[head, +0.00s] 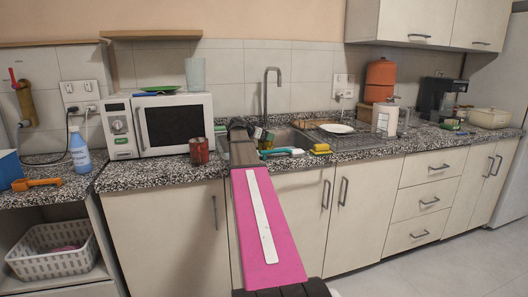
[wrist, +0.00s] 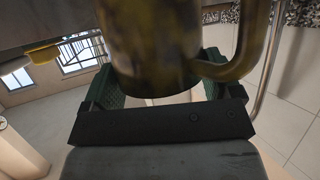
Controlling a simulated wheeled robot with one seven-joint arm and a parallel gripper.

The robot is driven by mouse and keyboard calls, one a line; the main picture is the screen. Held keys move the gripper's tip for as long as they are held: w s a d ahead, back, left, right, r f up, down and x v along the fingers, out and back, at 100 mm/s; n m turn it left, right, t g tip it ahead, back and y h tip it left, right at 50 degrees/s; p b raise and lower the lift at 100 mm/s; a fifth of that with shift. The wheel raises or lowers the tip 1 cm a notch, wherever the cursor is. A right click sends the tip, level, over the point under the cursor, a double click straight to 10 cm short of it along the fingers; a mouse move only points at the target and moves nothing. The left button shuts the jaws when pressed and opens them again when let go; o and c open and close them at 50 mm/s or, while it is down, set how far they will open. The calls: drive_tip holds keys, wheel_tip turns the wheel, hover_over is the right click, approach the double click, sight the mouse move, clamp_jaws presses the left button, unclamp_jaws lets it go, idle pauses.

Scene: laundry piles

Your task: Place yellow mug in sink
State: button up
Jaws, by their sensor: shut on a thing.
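The yellow mug (wrist: 150,45) fills the upper middle of the wrist view, a worn dark yellow-brown, with its handle (wrist: 240,60) to the right. My gripper (wrist: 158,82) is shut on it, with a green-padded finger on each side of the mug. In the head view my gripper (head: 257,134) is at the far end of my pink arm, small and partly hidden, over the left end of the sink (head: 291,138). How high the mug is above the sink cannot be told.
A microwave (head: 172,122) and a red can (head: 199,151) stand left of my gripper. A brush (head: 283,152) and a yellow sponge (head: 321,149) lie along the sink's front edge. A dish rack (head: 350,140) with a white plate (head: 337,128) is to the right. The faucet (head: 267,85) rises behind.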

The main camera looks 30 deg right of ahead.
sight(260, 145)
drive_tip(key=shift+f, duration=2.95)
drive_tip(key=shift+f, duration=0.55)
drive_tip(key=o, duration=1.2)
drive_tip(key=shift+r, duration=0.7)
drive_tip(key=v, duration=0.7)
drive_tip(key=shift+s+a, duration=0.1)
drive_tip(key=shift+a, duration=0.15)
drive_tip(key=shift+f, duration=0.1)
